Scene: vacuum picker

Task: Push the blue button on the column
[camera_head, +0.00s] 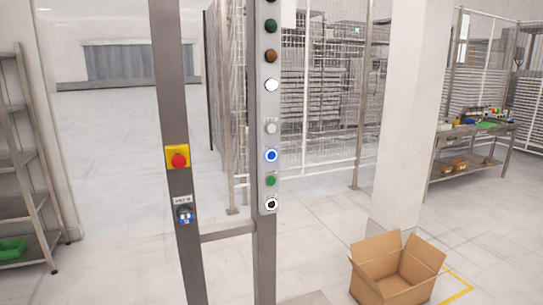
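The blue button (271,156) is a round blue disc with a pale ring. It sits on a light control strip on the right-hand grey column (264,240), between a white button (271,128) above and a green button (271,181) below. Nothing covers it. Neither of my grippers shows in the head view.
A second grey post (172,100) stands left of the column, with a red emergency stop (179,160) on yellow. A crossbar (228,232) joins them. An open cardboard box (393,283) lies at lower right. Shelving (22,170) stands left, a workbench (478,130) right.

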